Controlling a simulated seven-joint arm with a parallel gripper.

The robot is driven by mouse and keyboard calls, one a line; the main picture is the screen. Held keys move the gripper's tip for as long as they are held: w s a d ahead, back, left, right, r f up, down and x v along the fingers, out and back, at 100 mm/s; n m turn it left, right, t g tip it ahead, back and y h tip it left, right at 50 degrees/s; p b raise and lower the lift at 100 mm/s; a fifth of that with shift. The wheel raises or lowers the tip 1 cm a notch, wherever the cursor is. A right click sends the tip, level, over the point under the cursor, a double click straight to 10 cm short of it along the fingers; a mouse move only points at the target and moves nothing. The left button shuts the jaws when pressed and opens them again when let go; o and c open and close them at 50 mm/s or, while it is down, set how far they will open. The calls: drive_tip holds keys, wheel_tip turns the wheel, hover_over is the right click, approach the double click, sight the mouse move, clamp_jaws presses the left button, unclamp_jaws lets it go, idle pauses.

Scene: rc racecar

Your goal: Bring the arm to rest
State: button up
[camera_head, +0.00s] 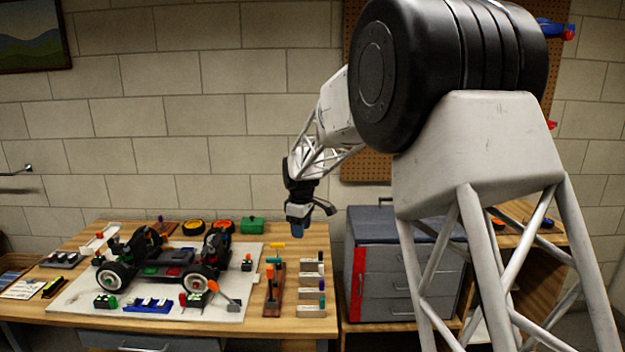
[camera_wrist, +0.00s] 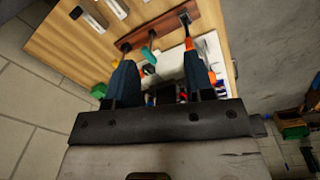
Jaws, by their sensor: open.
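My gripper (camera_head: 297,228) hangs from my arm above the right part of the wooden table, apart from everything on it. In the wrist view its two dark blue fingers (camera_wrist: 160,85) are spread, with nothing held between them. My arm reaches from the upper right, bent, with the wrist pointing down. The RC racecar (camera_head: 165,262), with black tires and white hubs, stands on a white board (camera_head: 225,300) at the left of the gripper. Part of the car is hidden by small parts around it.
A tool rack (camera_head: 273,290) and several small blocks (camera_head: 312,285) sit below the gripper at the table's right side. A green box (camera_head: 252,225) and orange-rimmed wheels (camera_head: 193,227) stand at the back. A grey drawer cabinet (camera_head: 385,270) stands right of the table. A pegboard (camera_head: 365,170) hangs behind.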

drive_tip(key=s+d+r+m+t, duration=0.1)
drive_tip(key=s+d+r+m, duration=0.45)
drive_tip(key=s, duration=0.75)
drive_tip(key=s+d+r+m, duration=0.2)
drive_tip(key=s+d+r, duration=0.4)
drive_tip(key=s+d, duration=0.5)
drive_tip(key=s+d+f+m, duration=0.1)
drive_tip(key=s+m, duration=0.1)
drive_tip(key=s, duration=0.8)
drive_tip(key=s+d+f+m, duration=0.1)
drive_tip(key=s+d+m, duration=0.1)
drive_tip(key=s, duration=0.8)
drive_tip(key=s+d+f+m+t, duration=0.1)
drive_tip(key=s+d+f+m, duration=0.1)
drive_tip(key=s, duration=0.8)
drive_tip(key=shift+d+m, duration=0.25)
drive_tip(key=shift+m, duration=0.1)
drive_tip(key=shift+s+f, duration=0.1)
